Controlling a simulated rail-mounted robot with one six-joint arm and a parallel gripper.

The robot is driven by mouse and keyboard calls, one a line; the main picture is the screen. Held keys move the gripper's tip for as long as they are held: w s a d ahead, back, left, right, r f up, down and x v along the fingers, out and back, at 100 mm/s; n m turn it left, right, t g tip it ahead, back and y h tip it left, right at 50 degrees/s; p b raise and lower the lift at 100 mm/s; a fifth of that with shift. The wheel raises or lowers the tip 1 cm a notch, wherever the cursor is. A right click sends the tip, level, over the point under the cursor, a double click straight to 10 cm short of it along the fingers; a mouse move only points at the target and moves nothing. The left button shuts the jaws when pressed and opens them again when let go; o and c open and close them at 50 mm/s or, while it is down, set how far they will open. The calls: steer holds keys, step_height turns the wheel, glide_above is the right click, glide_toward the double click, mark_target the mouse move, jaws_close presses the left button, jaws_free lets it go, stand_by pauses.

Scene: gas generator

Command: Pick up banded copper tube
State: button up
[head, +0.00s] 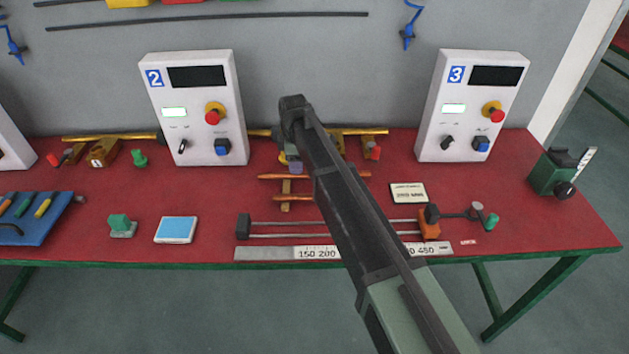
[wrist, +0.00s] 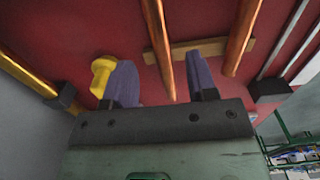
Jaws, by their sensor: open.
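Two copper tubes lie side by side across a brass-coloured rest (head: 285,208) in the middle of the red table. In the head view the rear tube (head: 270,177) is nearer my gripper, and the front tube (head: 277,198) lies closer to the table's front edge. I cannot make out a band on either. My gripper (head: 291,163) points down over the rear tube, partly hidden by my arm. In the wrist view its purple fingers (wrist: 163,82) are apart, with one tube (wrist: 157,40) showing between them and the other tube (wrist: 241,38) outside the right finger.
A yellow fitting (wrist: 102,75) is close beside the left finger in the wrist view. Control boxes 2 (head: 196,110) and 3 (head: 468,106) stand behind. A twin-rod fixture (head: 275,222) and a ruler (head: 275,254) lie in front. Bare table shows left of the tubes.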

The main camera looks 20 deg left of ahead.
step_height(320, 180, down, 5)
steer(key=b, duration=0.3)
steer(key=shift+d+r+b, duration=0.1)
steer(key=shift+d+b, duration=0.05)
steer(key=shift+b, duration=0.15)
steer(key=shift+r, duration=0.25)
steer(key=c, duration=0.8)
steer(key=shift+c, duration=0.2)
steer(key=shift+p, duration=0.3)
step_height(320, 180, up, 20)
steer(key=p, duration=2)
